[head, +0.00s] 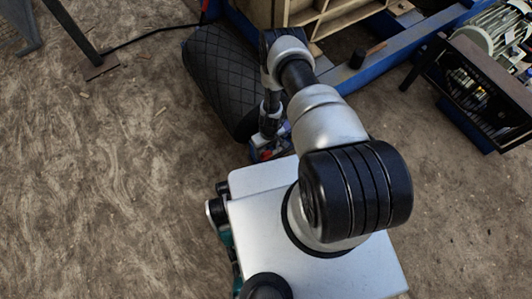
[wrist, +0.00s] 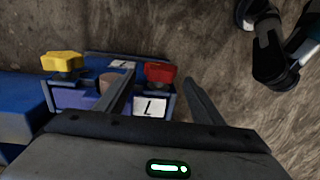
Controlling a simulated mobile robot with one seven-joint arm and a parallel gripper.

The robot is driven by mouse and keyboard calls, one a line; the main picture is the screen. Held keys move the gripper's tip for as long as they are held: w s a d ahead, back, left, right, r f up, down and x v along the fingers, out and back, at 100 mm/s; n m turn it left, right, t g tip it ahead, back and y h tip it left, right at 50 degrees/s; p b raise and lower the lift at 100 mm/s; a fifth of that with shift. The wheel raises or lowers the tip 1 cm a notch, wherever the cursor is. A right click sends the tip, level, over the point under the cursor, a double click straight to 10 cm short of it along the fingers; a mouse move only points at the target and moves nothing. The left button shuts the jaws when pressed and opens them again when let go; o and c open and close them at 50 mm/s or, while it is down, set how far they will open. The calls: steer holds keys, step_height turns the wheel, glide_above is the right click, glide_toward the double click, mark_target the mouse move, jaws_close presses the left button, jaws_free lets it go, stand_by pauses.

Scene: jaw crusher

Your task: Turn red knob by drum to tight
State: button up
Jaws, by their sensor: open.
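The red knob (wrist: 160,72) sits on a small blue box (wrist: 70,98) with white labels marked by dark lines. In the wrist view my gripper (wrist: 160,78) is open, and its two fingers frame the knob left and right. I cannot tell how deep the knob is between them, and no contact is visible. In the head view my arm reaches down beside a black, diamond-patterned drum (head: 222,75). There my gripper is mostly hidden, with small red and blue parts below it.
A yellow knob (wrist: 62,62) stands left of the red one on the same box. A blue beam (head: 350,75) and a dark open box with parts (head: 470,85) lie to the right. Bare dirt ground (head: 90,180) is free on the left.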

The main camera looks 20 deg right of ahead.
steer(key=shift+a+f, duration=0.1)
steer(key=shift+f, duration=1)
steer(key=c, duration=1)
steer(key=shift+d+f+g+y, duration=0.1)
steer(key=shift+d+g+y, duration=0.2)
steer(key=shift+y, duration=0.6)
steer(key=shift+c, duration=0.3)
steer(key=shift+w+d+g+y, duration=0.15)
steer(key=shift+g+y, duration=0.25)
steer(key=shift+y, duration=0.8)
steer(key=o, duration=1.1)
steer(key=shift+c, duration=0.2)
